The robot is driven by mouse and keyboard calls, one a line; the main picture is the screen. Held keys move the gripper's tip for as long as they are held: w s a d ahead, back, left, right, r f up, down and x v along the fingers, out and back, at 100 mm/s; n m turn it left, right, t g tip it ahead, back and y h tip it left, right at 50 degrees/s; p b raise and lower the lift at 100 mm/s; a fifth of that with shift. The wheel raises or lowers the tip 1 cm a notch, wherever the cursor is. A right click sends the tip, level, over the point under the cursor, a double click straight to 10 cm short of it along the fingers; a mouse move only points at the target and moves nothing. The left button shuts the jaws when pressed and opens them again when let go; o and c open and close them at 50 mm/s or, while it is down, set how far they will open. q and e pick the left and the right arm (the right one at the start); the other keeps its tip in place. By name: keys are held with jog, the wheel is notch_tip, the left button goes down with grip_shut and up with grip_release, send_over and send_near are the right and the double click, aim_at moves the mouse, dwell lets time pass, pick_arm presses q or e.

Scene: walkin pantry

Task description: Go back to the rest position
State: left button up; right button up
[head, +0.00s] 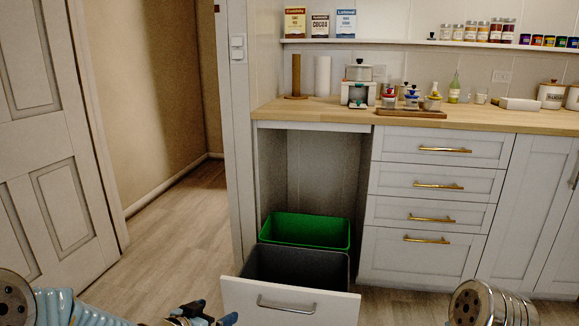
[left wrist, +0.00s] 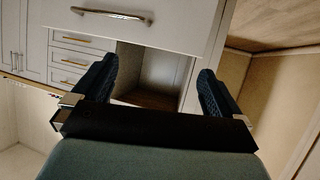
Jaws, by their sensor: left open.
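My left gripper (head: 208,314) shows at the bottom of the head view, low in front of the pulled-out bin drawer (head: 290,304). In the left wrist view its two dark fingers (left wrist: 150,85) are wide apart with nothing between them. The drawer front with its metal handle (left wrist: 112,14) lies beyond the fingertips, apart from them. My right arm (head: 492,304) shows only in part at the lower right of the head view; its gripper is out of the picture.
The drawer holds a green bin (head: 305,231) and a dark grey bin (head: 296,268). The wooden counter (head: 450,118) and white drawers (head: 440,180) stand behind and right. A panelled door (head: 55,190) is at the left. Bare floor (head: 180,235) lies between door and cabinet.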

pick_arm(q)
jog(key=s+d+f+n+g+y, duration=0.1)
jog(key=s+d+f+n+g, duration=0.3)
jog(key=s+f, duration=0.8)
jog(key=s+d+f+n+g+p, duration=0.1)
jog(key=s+f+g, duration=0.2)
jog(key=s+f, duration=0.2)
jog(key=s+d+f+n+g, duration=0.1)
jog(key=s+d+f+g, duration=0.1)
jog(key=s+f, duration=0.4)
jog(key=s+g, duration=0.1)
jog(key=s, duration=0.3)
jog(key=shift+d+g+y+p, duration=0.3)
jog(key=shift+g+p, duration=0.1)
jog(key=shift+r, duration=0.1)
